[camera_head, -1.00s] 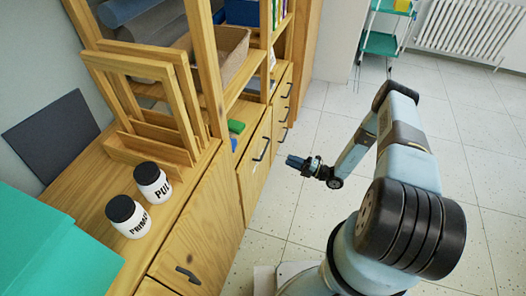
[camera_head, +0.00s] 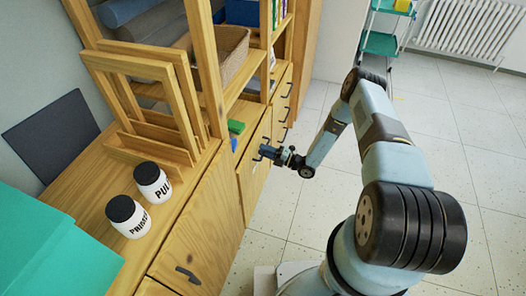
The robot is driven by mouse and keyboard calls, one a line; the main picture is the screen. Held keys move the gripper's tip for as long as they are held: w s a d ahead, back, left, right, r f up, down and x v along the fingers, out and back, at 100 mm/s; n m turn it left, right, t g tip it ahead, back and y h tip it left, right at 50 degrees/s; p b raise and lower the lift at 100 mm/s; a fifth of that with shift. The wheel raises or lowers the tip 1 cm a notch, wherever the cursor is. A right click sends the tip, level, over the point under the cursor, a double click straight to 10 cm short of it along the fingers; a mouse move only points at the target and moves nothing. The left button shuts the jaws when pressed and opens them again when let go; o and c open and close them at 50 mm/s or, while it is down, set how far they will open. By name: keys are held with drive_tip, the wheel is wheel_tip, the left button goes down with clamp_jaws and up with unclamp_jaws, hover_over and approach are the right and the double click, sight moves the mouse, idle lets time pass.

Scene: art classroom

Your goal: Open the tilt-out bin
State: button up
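The wooden cabinet row on the left has several front panels with dark bar handles. Which panel is the tilt-out bin cannot be told for sure. My gripper (camera_head: 267,150) is right in front of a middle wooden front (camera_head: 251,178), with its fingertips at that panel's dark handle (camera_head: 257,158). The fingers partly cover the handle, and contact cannot be made out. The gap between the fingers is too small to read. The front looks closed. A nearer large front (camera_head: 200,240) with its own handle (camera_head: 187,274) also looks closed.
Two white jars with black lids, PRIMER (camera_head: 127,215) and PULP (camera_head: 153,182), stand on the counter beside wooden frames (camera_head: 150,100). A teal cart (camera_head: 380,42) stands at the back. The tiled floor on the right is clear.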

drive_tip(key=shift+a, duration=0.1)
drive_tip(key=shift+c, duration=0.4)
clamp_jaws()
